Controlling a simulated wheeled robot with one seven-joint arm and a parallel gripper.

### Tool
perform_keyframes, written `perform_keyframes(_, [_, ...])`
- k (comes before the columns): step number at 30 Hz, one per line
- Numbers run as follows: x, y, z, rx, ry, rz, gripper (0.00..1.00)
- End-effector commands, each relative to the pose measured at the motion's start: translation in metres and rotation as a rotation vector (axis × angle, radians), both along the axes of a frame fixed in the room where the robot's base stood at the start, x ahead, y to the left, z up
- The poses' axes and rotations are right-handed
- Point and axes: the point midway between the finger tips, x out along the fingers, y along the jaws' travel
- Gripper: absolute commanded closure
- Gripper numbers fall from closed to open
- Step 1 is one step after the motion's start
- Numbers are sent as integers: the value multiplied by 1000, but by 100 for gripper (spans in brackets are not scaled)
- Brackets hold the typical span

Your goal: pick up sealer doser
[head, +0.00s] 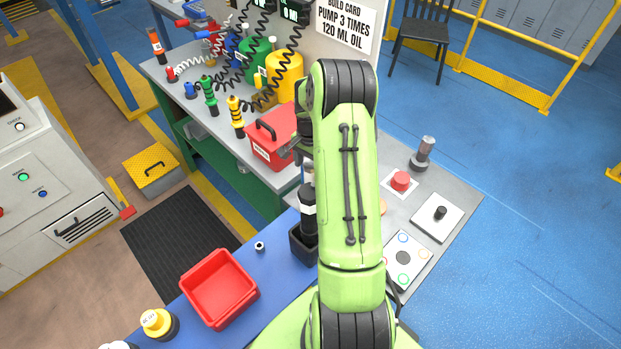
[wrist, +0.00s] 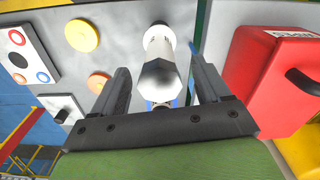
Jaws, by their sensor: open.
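My gripper (wrist: 158,64) is open over the grey bench, its two dark fingers apart. A pale upright cylinder with a grey end (wrist: 160,82) shows between the fingers in the wrist view, with gaps on both sides. I take it for the sealer doser, but I see no name on it. In the head view my gripper (head: 297,150) is partly hidden by my green arm, beside the red box. A black bottle with a white band (head: 308,209) stands in a black holder (head: 303,246) below it; I cannot tell whether it is the same thing.
The red box (head: 270,140) stands close to my gripper, also in the wrist view (wrist: 270,75). A red button (head: 401,181) and a button plate (head: 404,258) lie right. A red tray (head: 220,288) is on the blue surface. Coiled-cord tools (head: 210,95) stand behind.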

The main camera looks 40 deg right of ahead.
Motion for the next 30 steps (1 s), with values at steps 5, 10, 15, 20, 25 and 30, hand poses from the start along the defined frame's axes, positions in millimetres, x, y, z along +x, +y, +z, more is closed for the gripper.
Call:
perform_keyframes(5, [-1,0,-31,3,3,0,24])
perform_keyframes(10, [-1,0,-36,0,0,0,24])
perform_keyframes(15, [-1,0,-36,0,0,0,36])
perform_keyframes(20, [-1,0,-36,0,0,1,61])
perform_keyframes(25, [-1,0,-36,0,0,1,80])
perform_keyframes(30, [-1,0,-35,0,0,1,81])
